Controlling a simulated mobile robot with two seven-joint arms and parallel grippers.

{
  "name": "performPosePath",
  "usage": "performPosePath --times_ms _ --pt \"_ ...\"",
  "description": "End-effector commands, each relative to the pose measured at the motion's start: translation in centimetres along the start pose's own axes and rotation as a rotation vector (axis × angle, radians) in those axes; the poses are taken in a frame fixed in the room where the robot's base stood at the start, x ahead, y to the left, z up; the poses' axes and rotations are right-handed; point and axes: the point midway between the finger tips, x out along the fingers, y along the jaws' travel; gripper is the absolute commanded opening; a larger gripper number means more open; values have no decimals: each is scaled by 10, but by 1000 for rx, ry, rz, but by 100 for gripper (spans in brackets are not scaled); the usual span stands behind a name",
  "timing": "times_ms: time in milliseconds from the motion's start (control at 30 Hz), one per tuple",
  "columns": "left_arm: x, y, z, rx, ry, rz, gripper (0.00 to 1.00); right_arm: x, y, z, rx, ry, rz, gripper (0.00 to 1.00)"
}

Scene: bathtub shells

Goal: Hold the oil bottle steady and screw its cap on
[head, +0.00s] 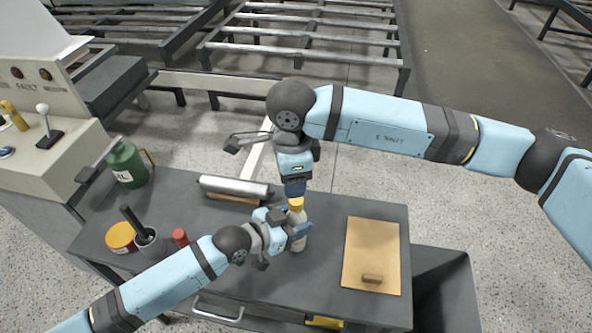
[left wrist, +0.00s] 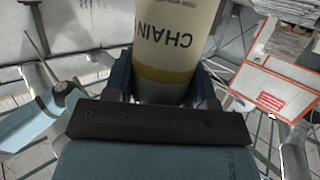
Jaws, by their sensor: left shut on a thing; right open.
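The oil bottle (head: 299,243) is pale and stands upright on the grey bench top. Its label reads "CHAIN" in the left wrist view (left wrist: 172,40), with a yellow band below the text. My left gripper (head: 290,231) is shut on the bottle's body from the left. The yellow cap (head: 296,203) shows at the top of the bottle. My right gripper (head: 295,190) points down right above it, open, with its fingertips at the cap. I cannot tell whether the cap sits on the neck or is slightly apart, and its threads are hidden.
On the bench, a metal roller (head: 235,187) lies behind the bottle, and a tan board (head: 371,255) lies to the right. A green can (head: 127,165), an orange tin (head: 121,237), a dark cup (head: 149,244) and a red cylinder (head: 180,237) stand at left.

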Motion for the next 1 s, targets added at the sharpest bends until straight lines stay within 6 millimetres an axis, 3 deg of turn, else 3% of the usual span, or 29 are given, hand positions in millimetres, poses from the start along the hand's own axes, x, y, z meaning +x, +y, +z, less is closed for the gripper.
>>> performPosePath --times_ms 700,1000 --pt "0 0 0 0 0 0 0 -8 0 -6 -1603 -4 11 53" --pt "0 0 0 0 0 0 0 -8 0 -8 -1930 -9 15 53"
